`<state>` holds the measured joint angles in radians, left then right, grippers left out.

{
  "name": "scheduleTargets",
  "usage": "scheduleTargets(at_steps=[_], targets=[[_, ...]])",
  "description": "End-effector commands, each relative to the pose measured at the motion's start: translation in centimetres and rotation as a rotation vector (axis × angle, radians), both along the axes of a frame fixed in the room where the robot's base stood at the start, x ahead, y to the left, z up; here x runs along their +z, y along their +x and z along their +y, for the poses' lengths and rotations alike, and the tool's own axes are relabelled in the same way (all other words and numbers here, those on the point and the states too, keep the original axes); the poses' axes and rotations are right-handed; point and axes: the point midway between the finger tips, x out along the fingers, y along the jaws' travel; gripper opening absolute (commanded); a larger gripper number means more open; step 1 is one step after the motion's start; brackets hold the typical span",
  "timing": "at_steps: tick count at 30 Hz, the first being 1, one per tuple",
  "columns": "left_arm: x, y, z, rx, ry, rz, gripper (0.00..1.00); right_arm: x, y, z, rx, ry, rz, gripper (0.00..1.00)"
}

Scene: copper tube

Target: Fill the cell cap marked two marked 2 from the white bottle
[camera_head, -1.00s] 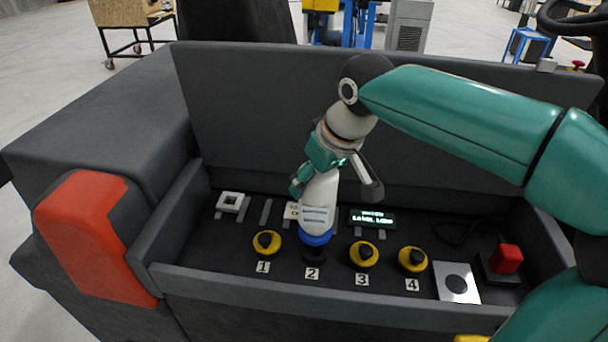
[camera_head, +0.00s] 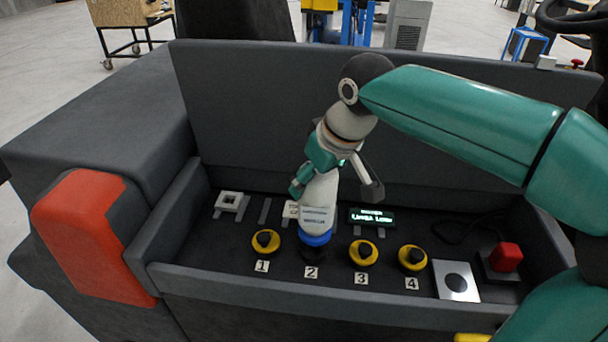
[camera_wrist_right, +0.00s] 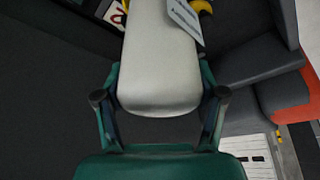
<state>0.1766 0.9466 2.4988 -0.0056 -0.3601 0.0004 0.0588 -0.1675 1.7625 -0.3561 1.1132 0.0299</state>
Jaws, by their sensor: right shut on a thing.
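The white bottle (camera_head: 318,215) has a printed label and a blue collar (camera_head: 315,239) at its lower end. It is held neck down, slightly tilted, above the dark cell at the label 2 (camera_head: 311,272). I cannot tell whether its tip touches that cell, and the opening is hidden. No yellow cap shows on cell 2. My right gripper (camera_head: 328,183) is shut on the bottle. The right wrist view shows the bottle's body (camera_wrist_right: 158,60) between the two fingers (camera_wrist_right: 160,97). My left gripper is not in view.
Yellow caps with black knobs stand at cells 1 (camera_head: 266,243), 3 (camera_head: 363,254) and 4 (camera_head: 412,258). Behind is a small lit display (camera_head: 371,217), its text hard to read. At right are a metal plate with a dark disc (camera_head: 456,282) and a red button (camera_head: 506,257).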

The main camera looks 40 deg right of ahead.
Motion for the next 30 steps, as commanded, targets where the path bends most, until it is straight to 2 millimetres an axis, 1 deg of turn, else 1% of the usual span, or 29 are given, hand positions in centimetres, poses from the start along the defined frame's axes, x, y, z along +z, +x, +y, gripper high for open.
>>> scheduleTargets(at_steps=[24, 30], targets=[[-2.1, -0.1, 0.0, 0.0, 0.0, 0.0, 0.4, -2.4, 0.1, 0.0, 0.001, -0.001, -0.003, 0.0], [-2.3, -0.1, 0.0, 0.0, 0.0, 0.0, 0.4, -2.7, 0.1, 0.0, 0.0, 0.0, -0.003, 0.0]])
